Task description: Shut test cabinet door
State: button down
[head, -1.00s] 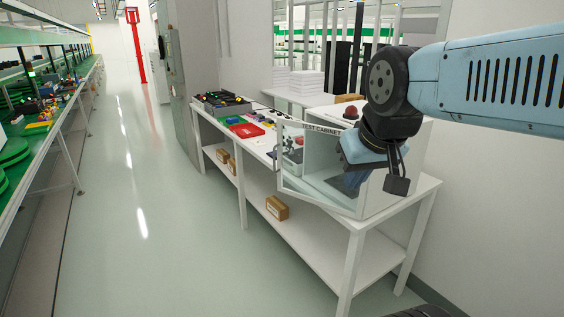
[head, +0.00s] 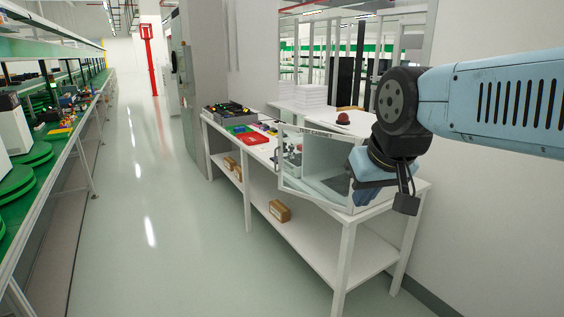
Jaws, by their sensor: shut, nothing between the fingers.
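A dark flat pad (head: 337,184) shows inside. My gripper (head: 367,184) is at the cabinet's right side in the picture, with its blue hand covering that side of the box. It is shut and empty. The fingertips are hidden behind the hand, so I cannot tell whether they touch the cabinet.
The bench (head: 345,232) holds a red tray (head: 252,138) and a dark parts bin (head: 229,113) farther back. A red dome button (head: 343,119) shows behind the cabinet top. A small carton (head: 279,211) sits on the lower shelf. The floor (head: 170,240) left of the bench is clear.

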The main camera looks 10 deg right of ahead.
aim_at(357, 142)
jog(key=u, duration=0.15)
jog(key=i, duration=0.9)
jog(key=z, duration=0.05)
